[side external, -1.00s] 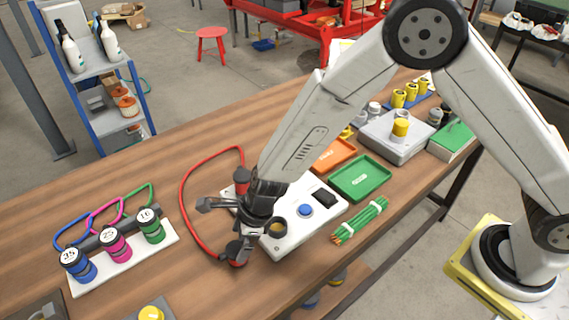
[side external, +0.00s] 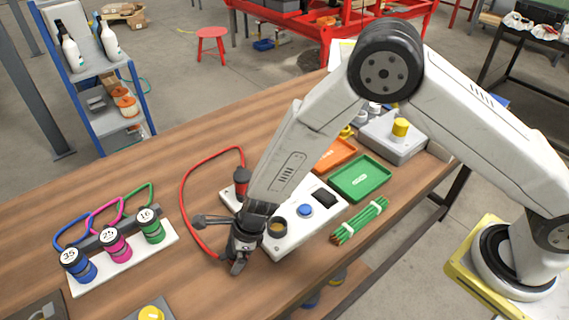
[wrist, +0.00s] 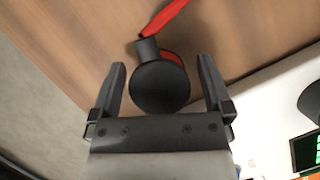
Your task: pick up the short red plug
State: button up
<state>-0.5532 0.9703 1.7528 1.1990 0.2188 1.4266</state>
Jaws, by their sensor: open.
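In the wrist view, a plug with a round black end (wrist: 160,86) and a little red beside it lies between the two fingers of my open gripper (wrist: 163,66). A red cable (wrist: 168,14) runs from its black neck. I see no firm contact with the fingers. In the side view, my gripper (side external: 238,264) is low over the table, left of the white panel (side external: 290,243), and largely hides this plug.
A white rack (side external: 165,240) with blue, pink and green numbered plugs stands on the left. Green and orange trays and a bundle of green sticks (side external: 360,221) lie to the right.

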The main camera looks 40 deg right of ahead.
jog(key=shift+w+a+f, duration=0.1)
jog(key=shift+a+f, duration=0.1)
jog(key=shift+f, duration=0.4)
grip_shut()
jog(key=shift+r, duration=0.15)
jog(key=shift+r, duration=1.3)
jog(key=s+d+r, duration=0.7)
jog(key=s+r, duration=0.3)
jog(key=s, duration=0.2)
